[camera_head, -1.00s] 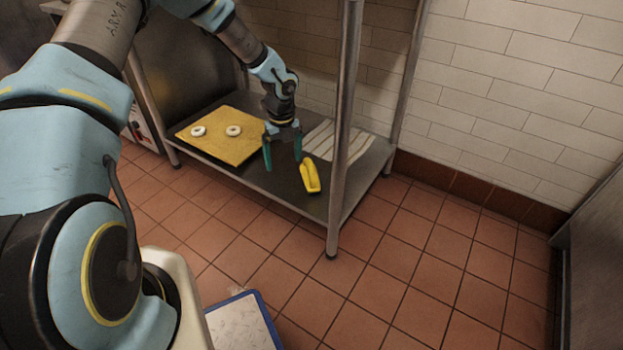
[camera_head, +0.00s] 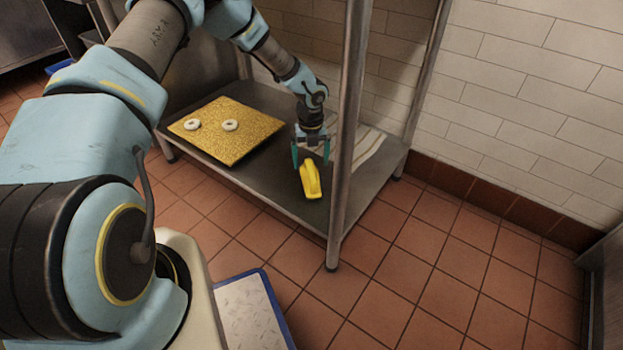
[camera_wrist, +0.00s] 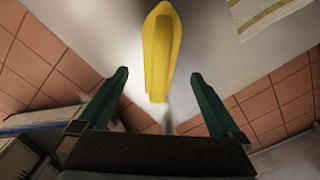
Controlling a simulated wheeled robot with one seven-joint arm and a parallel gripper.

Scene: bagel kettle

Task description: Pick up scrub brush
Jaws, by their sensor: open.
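The scrub brush (camera_head: 310,180) is yellow and lies on the low metal shelf (camera_head: 262,190), near its front right leg. It also shows in the wrist view (camera_wrist: 158,55), ahead of and between my gripper's two green fingers. My gripper (camera_head: 311,164) is open and empty, pointing down just above and behind the brush. In the wrist view my gripper (camera_wrist: 158,95) has a finger to each side of the brush's line, with the brush beyond the fingertips. No contact shows.
A metal post (camera_head: 347,135) rises right beside the brush. A yellow mat (camera_head: 226,143) with two white rings lies to the left. A striped cloth (camera_head: 366,150) lies behind the post. A blue-rimmed tray (camera_head: 262,285) is on the tiled floor.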

